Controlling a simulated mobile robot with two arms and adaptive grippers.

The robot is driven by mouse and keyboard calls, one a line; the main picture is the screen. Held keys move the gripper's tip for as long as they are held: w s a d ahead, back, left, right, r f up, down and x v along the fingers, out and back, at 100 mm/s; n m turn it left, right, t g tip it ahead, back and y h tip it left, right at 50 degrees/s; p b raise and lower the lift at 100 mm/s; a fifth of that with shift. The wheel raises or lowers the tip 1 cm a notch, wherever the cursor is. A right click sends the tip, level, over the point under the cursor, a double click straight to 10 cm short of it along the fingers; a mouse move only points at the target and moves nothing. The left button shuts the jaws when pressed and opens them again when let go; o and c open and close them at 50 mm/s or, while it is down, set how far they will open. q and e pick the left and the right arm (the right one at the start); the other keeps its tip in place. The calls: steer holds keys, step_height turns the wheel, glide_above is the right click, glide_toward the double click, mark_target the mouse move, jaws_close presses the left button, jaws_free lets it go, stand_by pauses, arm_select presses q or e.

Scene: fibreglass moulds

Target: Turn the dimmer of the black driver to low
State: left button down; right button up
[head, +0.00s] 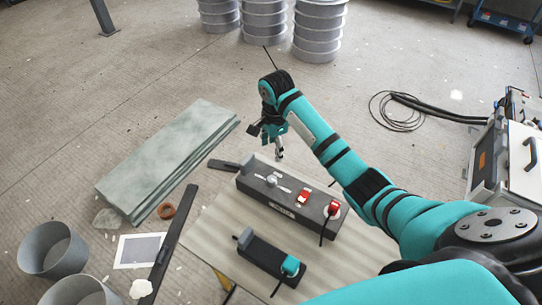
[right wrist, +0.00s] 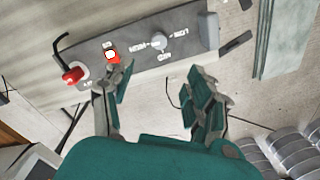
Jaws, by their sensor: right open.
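The black driver (head: 318,222), a long dark box, lies on the light wooden board. Its dimmer is a pale round knob (head: 272,180) near the far left end. In the right wrist view the dimmer (right wrist: 159,41) has white lettering around it that reads like HIGH, MED and LOW, with LOW on the right. I cannot tell where the knob points. My right gripper (head: 267,143) is open and empty, above and behind the dimmer end of the driver. In the right wrist view its fingers (right wrist: 160,82) are apart and the knob shows beyond them, untouched. My left gripper is out of view.
The driver also has a red rocker switch (head: 303,196) and a red knob-like part (head: 333,208). A smaller black box (head: 265,258) with a teal part lies in front. Grey-green slabs (head: 165,160) lie left; buckets (head: 50,248) stand front left. Floor behind is mostly free.

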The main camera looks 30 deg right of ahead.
glide_above(271, 179)
steer(key=f, duration=0.5)
steer(key=s+f+p, duration=0.1)
steer(key=f, duration=0.2)
steer(key=shift+f, duration=0.1)
steer(key=f, duration=0.5)
steer(key=shift+w+f, duration=0.1)
steer(key=shift+w, duration=0.2)
step_height(271, 179, down, 2)
steer(key=shift+w+f+b, duration=0.1)
steer(key=shift+b, duration=0.25)
steer(key=shift+f, duration=0.4)
steer(key=c, duration=1.1)
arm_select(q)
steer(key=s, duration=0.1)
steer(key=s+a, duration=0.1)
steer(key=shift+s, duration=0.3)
arm_select(e)
steer(key=shift+c, duration=0.2)
